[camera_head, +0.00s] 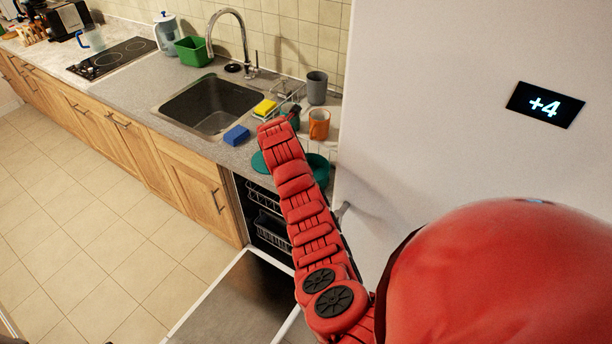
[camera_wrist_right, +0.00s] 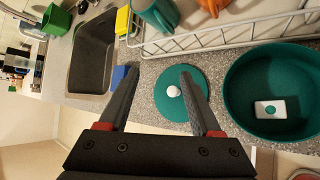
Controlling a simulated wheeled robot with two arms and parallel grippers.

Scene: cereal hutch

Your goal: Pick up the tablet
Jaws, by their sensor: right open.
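A small white rectangular tablet with a teal round spot (camera_wrist_right: 262,109) lies inside a dark green bowl (camera_wrist_right: 240,100) at the right of the right wrist view. The bowl also shows partly behind my arm in the head view (camera_head: 319,166). My right gripper (camera_wrist_right: 158,74) is open, with nothing between its fingers. Its fingers point toward a flat green plate (camera_wrist_right: 160,108) on the counter, left of the bowl. A small white round item (camera_wrist_right: 173,91) sits on that plate. In the head view my red right arm hides much of this area. My left gripper is not in view.
A wire dish rack (camera_wrist_right: 215,40) with cups stands behind the plate and bowl. A blue sponge (camera_head: 236,135) and a yellow sponge (camera_head: 264,107) lie near the sink (camera_head: 208,105). Below the counter an open dishwasher (camera_head: 262,215) has its door down.

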